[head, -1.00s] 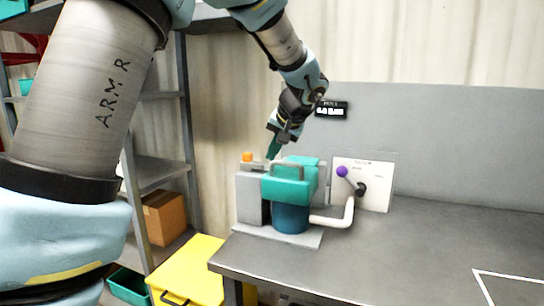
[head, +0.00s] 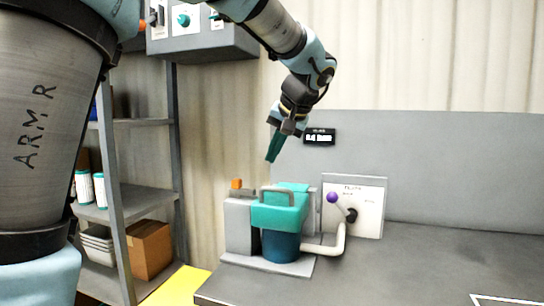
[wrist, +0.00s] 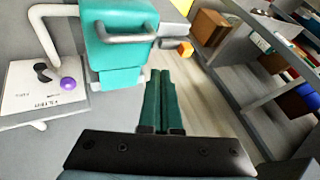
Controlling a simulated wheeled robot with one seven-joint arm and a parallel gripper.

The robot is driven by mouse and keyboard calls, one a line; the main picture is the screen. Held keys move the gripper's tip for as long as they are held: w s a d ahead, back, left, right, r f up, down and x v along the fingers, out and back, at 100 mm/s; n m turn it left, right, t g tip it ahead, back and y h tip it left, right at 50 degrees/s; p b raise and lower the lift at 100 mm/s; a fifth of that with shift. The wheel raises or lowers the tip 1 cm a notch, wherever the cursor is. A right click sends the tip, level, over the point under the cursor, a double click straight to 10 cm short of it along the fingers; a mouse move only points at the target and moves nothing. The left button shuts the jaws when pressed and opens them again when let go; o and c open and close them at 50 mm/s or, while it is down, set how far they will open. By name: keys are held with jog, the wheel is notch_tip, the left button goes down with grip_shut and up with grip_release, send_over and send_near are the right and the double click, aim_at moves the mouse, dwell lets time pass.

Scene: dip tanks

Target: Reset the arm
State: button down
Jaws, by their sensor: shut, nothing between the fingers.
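My gripper (head: 273,148) is shut and empty. It hangs in the air above the teal-topped pump unit (head: 279,213), apart from it. In the wrist view the green fingers (wrist: 162,103) lie together with nothing between them. The pump unit (wrist: 122,42) shows there just beyond and left of the fingertips, with its grey handle. My arm reaches in from the upper left in the head view.
A white panel with a purple-knobbed lever (head: 332,198) stands right of the pump, joined by a white pipe (head: 325,249). A shelf rack (head: 117,190) stands left. A control box (head: 205,42) hangs upper left. The bench's right side (head: 430,255) is clear.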

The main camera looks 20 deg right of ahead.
jog(key=s+a+f+n+g, duration=0.1)
jog(key=a+f+n+g, duration=0.15)
jog(key=a+f, duration=0.85)
jog(key=a+f+n+g, duration=0.1)
jog(key=a+f+g, duration=0.2)
jog(key=a+f, duration=0.8)
jog(key=s+a+f+n, duration=0.1)
jog(key=s+a, duration=0.2)
jog(key=a, duration=0.3)
jog(key=s+a+f+n+h, duration=0.1)
jog(key=s+a, duration=0.3)
jog(key=a, duration=0.2)
jog(key=shift+a+f, duration=0.15)
jog(key=shift+a, duration=0.25)
jog(key=c, duration=1.6)
grip_release()
jog(key=shift+n, duration=0.25)
